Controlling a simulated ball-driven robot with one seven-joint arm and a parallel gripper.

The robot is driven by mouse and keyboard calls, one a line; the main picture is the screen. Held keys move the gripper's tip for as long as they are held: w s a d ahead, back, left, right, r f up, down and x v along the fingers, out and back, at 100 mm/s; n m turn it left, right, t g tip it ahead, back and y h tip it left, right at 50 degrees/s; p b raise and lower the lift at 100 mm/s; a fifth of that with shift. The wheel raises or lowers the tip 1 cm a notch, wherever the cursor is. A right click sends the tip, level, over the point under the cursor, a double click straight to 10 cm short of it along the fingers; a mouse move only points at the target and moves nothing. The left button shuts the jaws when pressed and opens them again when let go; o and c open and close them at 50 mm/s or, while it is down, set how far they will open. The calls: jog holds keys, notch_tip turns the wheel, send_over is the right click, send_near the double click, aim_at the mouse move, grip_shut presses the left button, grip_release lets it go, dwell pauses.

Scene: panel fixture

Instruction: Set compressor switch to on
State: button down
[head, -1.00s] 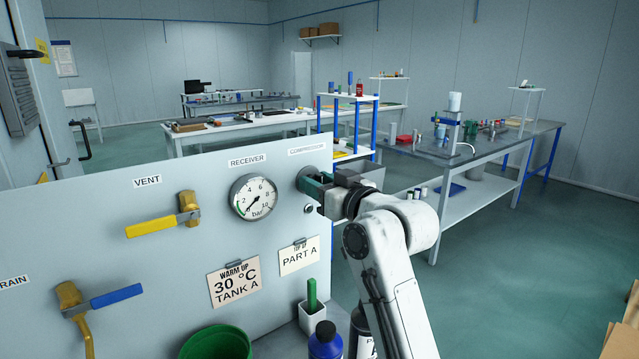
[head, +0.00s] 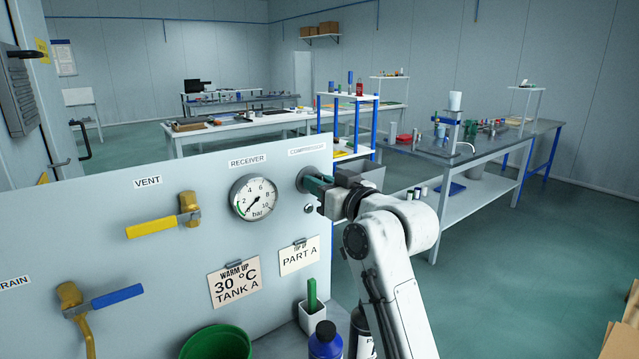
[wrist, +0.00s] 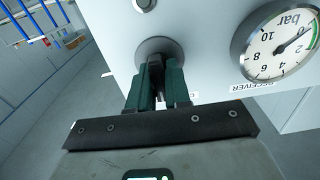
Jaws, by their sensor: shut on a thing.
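The compressor switch is a round grey knob on the panel under the COMPRESSOR label (head: 307,149), right of the receiver gauge (head: 254,197). My gripper (head: 316,182) is at the switch, its green fingers shut on it. In the wrist view, the switch's round grey base (wrist: 158,50) shows behind the fingertips (wrist: 162,80). The fingers hide the switch's handle, so I cannot read its setting. The gauge needle points low on the scale, near the green band.
Left on the panel are a yellow-handled valve (head: 165,224) and a blue-handled valve (head: 105,300). Two cards hang below the gauge. A green bucket (head: 216,343) and a blue bottle (head: 325,341) stand below the panel. A small round button (head: 309,208) sits under the switch.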

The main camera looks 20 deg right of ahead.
jog(key=shift+r, duration=0.1)
jog(key=m+p, duration=0.4)
jog(key=shift+r, duration=0.1)
jog(key=m+p, duration=0.4)
jog(key=m, duration=0.1)
jog(key=shift+d+m, duration=0.15)
jog(key=shift+m, duration=0.25)
jog(key=m+p, duration=0.4)
jog(key=shift+w+d+f+m+p, duration=0.1)
jog(key=shift+f+m+p, duration=0.1)
jog(key=shift+m+p, duration=0.6)
jog(key=shift+f+m+p, duration=0.15)
jog(key=shift+m+p, duration=0.4)
jog(key=shift+m, duration=0.45)
jog(key=shift+f, duration=0.1)
jog(key=c, duration=1.2)
grip_release()
jog(key=shift+o, duration=0.2)
